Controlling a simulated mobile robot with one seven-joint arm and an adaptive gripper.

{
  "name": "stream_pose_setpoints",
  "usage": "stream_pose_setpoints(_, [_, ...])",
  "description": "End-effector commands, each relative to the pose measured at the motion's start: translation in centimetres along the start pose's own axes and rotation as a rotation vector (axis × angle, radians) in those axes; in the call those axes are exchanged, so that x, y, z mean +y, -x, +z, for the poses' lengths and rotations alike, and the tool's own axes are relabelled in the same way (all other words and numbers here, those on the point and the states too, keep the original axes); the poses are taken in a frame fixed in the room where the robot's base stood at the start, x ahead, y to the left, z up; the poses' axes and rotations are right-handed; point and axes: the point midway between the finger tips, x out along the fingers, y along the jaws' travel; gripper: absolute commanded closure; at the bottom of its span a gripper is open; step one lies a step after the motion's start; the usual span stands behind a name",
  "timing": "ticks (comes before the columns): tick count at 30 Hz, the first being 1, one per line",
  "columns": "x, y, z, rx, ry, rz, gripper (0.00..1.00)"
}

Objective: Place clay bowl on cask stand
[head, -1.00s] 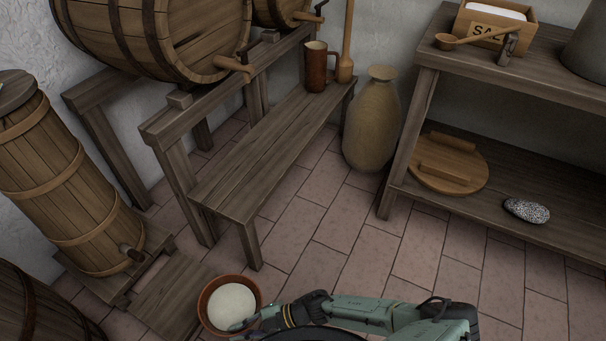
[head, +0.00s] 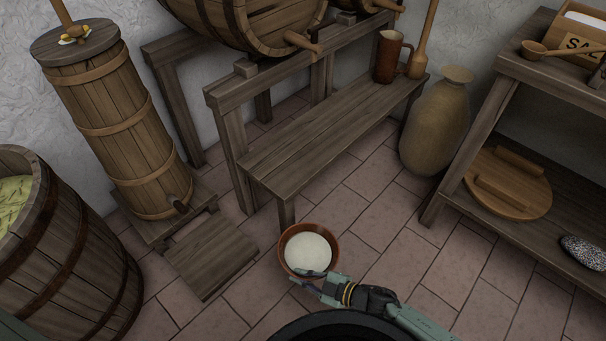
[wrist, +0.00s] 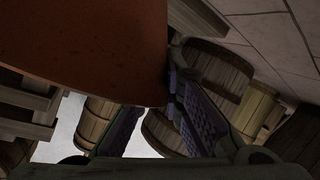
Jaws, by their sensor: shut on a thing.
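The clay bowl (head: 308,251) is reddish brown with a pale white filling. It is held at the near rim by my gripper (head: 318,279), which is shut on it, in front of the cask stand. In the wrist view the bowl's orange-brown wall (wrist: 85,45) fills the upper left beside the fingers (wrist: 185,95). The cask stand (head: 310,140) is a wooden frame with casks on top and a long, low front shelf board. The bowl appears just off the near end of that board, lower in the picture; its height above the floor is hard to tell.
A brown mug (head: 389,57) and a wooden paddle (head: 421,52) occupy the board's far end; its near part is bare. A tall jar (head: 436,120) and a shelf unit (head: 455,165) stand right. A churn (head: 115,125) and an open barrel (head: 70,255) stand left.

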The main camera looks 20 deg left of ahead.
Motion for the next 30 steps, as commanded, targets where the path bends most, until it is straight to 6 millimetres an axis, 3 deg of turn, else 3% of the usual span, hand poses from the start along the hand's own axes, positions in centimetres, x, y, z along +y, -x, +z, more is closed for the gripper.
stream_pose_setpoints(9, [11.9, 8.2, 2.4, -0.241, -0.182, 0.456, 1.00])
stream_pose_setpoints(15, [17.0, 11.6, 3.6, -0.349, -0.264, 0.652, 1.00])
stream_pose_setpoints(22, [20.0, 13.8, 4.4, -0.417, -0.313, 0.767, 1.00])
stream_pose_setpoints(30, [19.8, 13.7, 4.4, -0.416, -0.310, 0.763, 1.00])
